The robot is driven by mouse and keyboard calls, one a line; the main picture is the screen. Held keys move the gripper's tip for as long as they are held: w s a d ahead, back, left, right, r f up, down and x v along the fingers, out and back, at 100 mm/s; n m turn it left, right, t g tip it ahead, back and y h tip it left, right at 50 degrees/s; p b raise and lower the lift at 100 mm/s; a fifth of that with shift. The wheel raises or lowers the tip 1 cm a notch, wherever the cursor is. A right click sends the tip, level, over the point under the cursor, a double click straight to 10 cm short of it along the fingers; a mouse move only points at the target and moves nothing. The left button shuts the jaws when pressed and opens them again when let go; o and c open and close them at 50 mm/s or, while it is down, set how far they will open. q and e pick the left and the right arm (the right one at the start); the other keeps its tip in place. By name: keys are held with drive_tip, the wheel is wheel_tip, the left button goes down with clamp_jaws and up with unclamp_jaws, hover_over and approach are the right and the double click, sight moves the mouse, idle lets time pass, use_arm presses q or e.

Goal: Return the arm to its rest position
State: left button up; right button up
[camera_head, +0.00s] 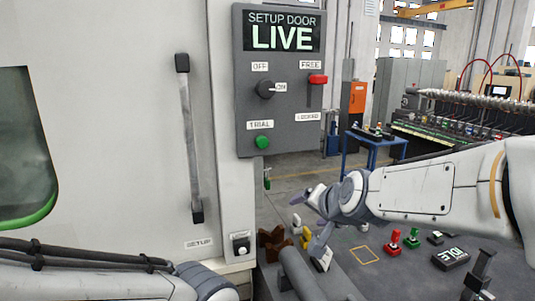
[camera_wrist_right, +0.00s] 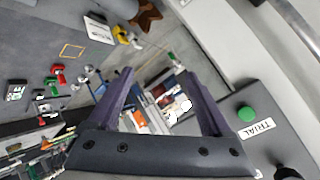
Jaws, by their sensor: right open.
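My right arm comes in from the right edge in the head view, stretched leftward over the grey table. Its gripper (camera_head: 304,226) is open and empty, in front of and below the grey control panel (camera_head: 285,140). The wrist view shows the two purple-grey fingers (camera_wrist_right: 160,74) spread apart with nothing between them. The panel's green TRIAL button (camera_head: 262,142) also shows in the wrist view (camera_wrist_right: 246,114), to the right of the fingers and apart from them. At lower left in the head view part of my left arm shows; its gripper is out of frame.
The panel has a display reading LIVE (camera_head: 281,38), a black knob (camera_head: 265,89) and a red lever (camera_head: 318,79) by FREE. A door handle (camera_head: 190,140) stands at left.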

drive_tip(key=s+d+f+n+g+h, duration=0.1)
drive_tip(key=s+d+f+n+g, duration=0.3)
drive_tip(key=s+f, duration=0.5)
drive_tip(key=s+d+f+n+g+h, duration=0.2)
drive_tip(key=s+d+f+g, duration=0.4)
drive_tip(key=f, duration=0.5)
drive_tip(key=s+a+r+n, duration=0.3)
drive_tip(key=s+a, duration=0.4)
drive_tip(key=s+a+r+n+y, duration=0.1)
drive_tip(key=s+a+r+n, duration=0.2)
drive_tip(key=s+a, duration=0.4)
drive_tip(key=shift+s+a+n, duration=0.15)
drive_tip(key=shift+a+n, duration=0.2)
drive_tip(key=shift+n, duration=0.45)
